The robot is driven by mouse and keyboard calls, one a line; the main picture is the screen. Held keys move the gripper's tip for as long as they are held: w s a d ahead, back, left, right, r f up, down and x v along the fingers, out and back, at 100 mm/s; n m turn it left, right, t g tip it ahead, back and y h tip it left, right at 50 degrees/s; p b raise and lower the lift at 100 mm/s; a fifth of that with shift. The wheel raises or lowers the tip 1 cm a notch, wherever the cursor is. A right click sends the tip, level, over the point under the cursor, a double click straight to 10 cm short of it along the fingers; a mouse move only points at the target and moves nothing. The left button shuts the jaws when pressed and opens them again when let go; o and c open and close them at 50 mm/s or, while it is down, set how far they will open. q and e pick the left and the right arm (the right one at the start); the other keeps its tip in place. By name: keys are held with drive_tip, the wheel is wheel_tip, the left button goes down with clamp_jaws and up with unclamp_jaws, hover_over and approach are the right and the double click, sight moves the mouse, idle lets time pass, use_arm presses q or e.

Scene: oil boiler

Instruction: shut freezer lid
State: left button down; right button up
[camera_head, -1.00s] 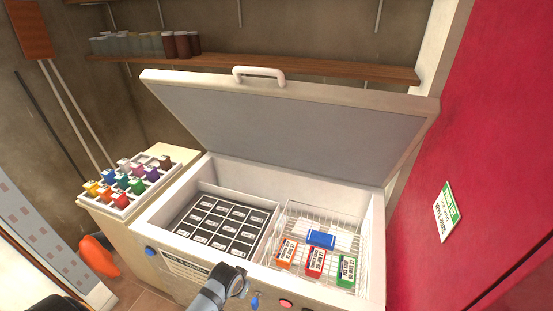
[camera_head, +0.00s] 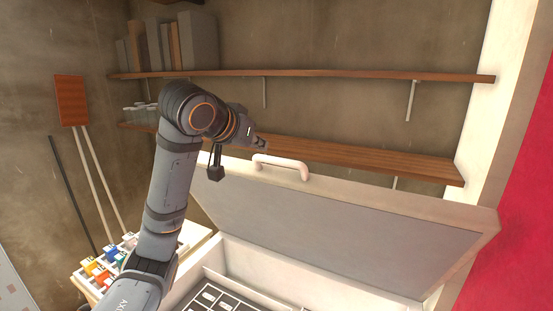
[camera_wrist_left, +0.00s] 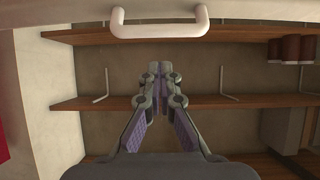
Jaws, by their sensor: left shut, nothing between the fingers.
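The freezer lid (camera_head: 340,215) stands open, tilted up at the back of the freezer (camera_head: 300,285). Its pale handle (camera_head: 281,166) is on the top edge. The handle also shows at the top of the left wrist view (camera_wrist_left: 160,28). My left gripper (camera_head: 262,144) is raised just above and to the left of the handle, apart from it. In the left wrist view the fingers (camera_wrist_left: 160,72) are closed together with nothing between them, pointing toward the wall shelves. My right gripper is not in view.
Two wooden shelves (camera_head: 300,74) run along the wall behind the lid, with books (camera_head: 170,45) on the upper one. A tray of coloured items (camera_head: 100,268) stands left of the freezer. A red surface (camera_head: 520,240) is at the right.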

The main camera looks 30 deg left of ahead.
sight(269, 162)
use_arm(q)
drive_tip(key=w+f+p, duration=0.1)
drive_tip(key=f+p, duration=0.1)
drive_tip(key=w+f+p, duration=0.1)
drive_tip(key=w+f, duration=0.1)
drive_tip(key=w+f+p, duration=0.2)
drive_tip(key=shift+w+a+f+p, duration=0.25)
drive_tip(key=shift+f+p, duration=0.05)
drive_tip(key=shift+d+f, duration=0.15)
drive_tip(key=shift+f, duration=0.05)
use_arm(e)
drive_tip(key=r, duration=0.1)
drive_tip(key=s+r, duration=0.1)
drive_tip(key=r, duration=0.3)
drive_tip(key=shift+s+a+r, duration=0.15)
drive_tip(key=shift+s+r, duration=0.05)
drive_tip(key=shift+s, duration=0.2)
use_arm(q)
drive_tip(key=shift+s, duration=0.3)
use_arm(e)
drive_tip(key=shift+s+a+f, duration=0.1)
use_arm(q)
drive_tip(key=shift+f+b, duration=0.1)
drive_tip(key=shift+b, duration=0.2)
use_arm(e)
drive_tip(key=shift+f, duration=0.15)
